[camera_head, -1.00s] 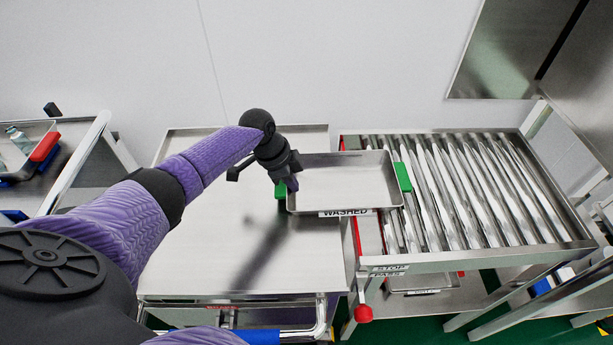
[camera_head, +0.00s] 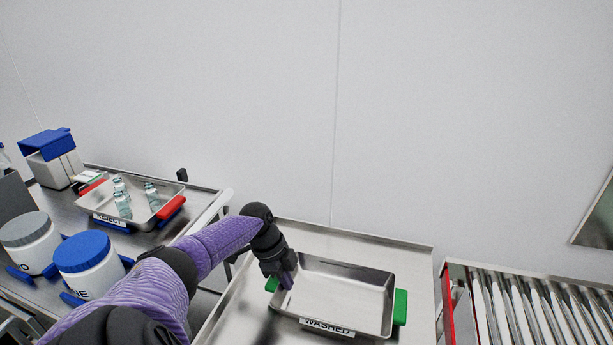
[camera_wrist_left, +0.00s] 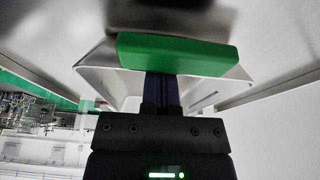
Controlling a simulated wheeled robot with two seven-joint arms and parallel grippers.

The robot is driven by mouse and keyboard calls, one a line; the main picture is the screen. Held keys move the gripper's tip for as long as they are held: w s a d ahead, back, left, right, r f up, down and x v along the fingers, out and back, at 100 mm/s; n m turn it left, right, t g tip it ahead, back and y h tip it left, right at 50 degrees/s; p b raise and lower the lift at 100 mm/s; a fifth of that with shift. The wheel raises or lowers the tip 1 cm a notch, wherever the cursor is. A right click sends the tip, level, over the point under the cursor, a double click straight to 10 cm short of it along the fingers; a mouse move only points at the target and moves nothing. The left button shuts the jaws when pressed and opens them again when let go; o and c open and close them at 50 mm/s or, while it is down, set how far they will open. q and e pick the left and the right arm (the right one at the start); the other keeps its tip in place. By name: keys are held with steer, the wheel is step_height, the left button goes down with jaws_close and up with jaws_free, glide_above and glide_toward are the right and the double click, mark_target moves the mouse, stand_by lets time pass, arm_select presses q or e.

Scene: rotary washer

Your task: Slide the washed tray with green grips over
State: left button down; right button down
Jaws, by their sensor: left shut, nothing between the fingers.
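The steel tray labelled WASHED (camera_head: 345,292) rests on the bare steel table, with a green grip on its right end (camera_head: 401,307) and another on its left end (camera_head: 272,285). My left gripper (camera_head: 286,283) is at the left end, its fingers pointing down beside the left grip. In the left wrist view the green grip (camera_wrist_left: 178,55) fills the top middle and the closed dark fingers (camera_wrist_left: 163,92) run up to it, partly hidden behind it. The fingers are shut with nothing between them. My right gripper is not in view.
A roller rack (camera_head: 530,310) stands to the right, across a gap. At left, another table holds a REJECT tray (camera_head: 160,220) with vials and red grips, a blue-lidded jar (camera_head: 90,265) and a grey-lidded jar (camera_head: 30,240). A wall closes off the back.

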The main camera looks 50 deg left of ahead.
mark_target(309, 299)
arm_select(q)
steer(key=shift+s+a, duration=0.15)
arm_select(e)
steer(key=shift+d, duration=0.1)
